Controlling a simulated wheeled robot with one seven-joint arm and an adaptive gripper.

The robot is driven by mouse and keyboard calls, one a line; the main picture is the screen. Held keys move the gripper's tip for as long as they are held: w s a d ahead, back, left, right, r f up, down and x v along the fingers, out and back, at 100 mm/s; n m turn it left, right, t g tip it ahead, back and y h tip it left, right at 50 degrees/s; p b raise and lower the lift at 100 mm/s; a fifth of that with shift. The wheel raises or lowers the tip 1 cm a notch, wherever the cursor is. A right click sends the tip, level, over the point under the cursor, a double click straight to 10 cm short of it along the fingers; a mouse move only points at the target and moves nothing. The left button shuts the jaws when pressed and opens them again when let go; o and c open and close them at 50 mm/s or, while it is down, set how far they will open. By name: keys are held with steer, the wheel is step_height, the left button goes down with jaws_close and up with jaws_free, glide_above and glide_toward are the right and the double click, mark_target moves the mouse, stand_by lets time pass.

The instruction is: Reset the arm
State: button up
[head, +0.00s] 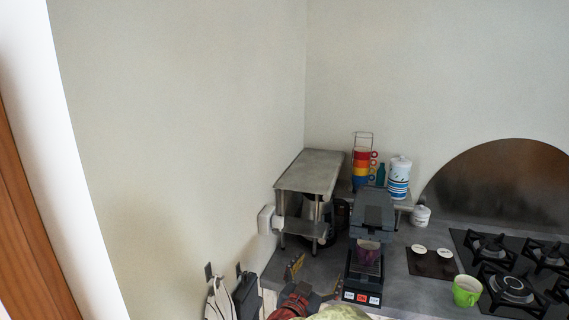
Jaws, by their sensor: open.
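My gripper (316,279) is at the bottom middle of the head view, at the front edge of the grey counter (398,288). Its two fingers are spread apart, and nothing shows between them. The red and dark arm parts behind it are mine and run off the bottom edge. A dark coffee machine (374,217) stands just to the right of the gripper. A purple cup (368,252) sits in the machine.
A metal shelf (310,172) stands in the corner. Stacked coloured cups (362,168) and a striped canister (399,178) are behind the machine. A green mug (466,291) stands beside the black hob (510,285). Cloths (220,302) hang on the left wall.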

step_height(320, 180, up, 7)
steer(key=a+n+y, duration=0.2)
steer(key=n+y, duration=0.1)
steer(key=y, duration=0.3)
steer(key=s+r+n+g+y, duration=0.2)
steer(key=s+n+y, duration=0.15)
steer(key=s, duration=0.55)
steer(key=s+d+f+g, duration=0.2)
steer(key=s+d, duration=0.1)
steer(key=s, duration=0.6)
steer(key=s+d+f+g+h, duration=0.1)
steer(key=s+d+f+g, duration=0.1)
steer(key=s, duration=0.6)
steer(key=s+d+f+g+h, duration=0.1)
steer(key=s+d+f+g, duration=0.1)
steer(key=s+d, duration=0.4)
steer(key=s+g, duration=0.1)
steer(key=s, duration=0.2)
steer(key=shift+s+d, duration=0.25)
steer(key=shift+s, duration=0.05)
steer(key=shift+f, duration=0.1)
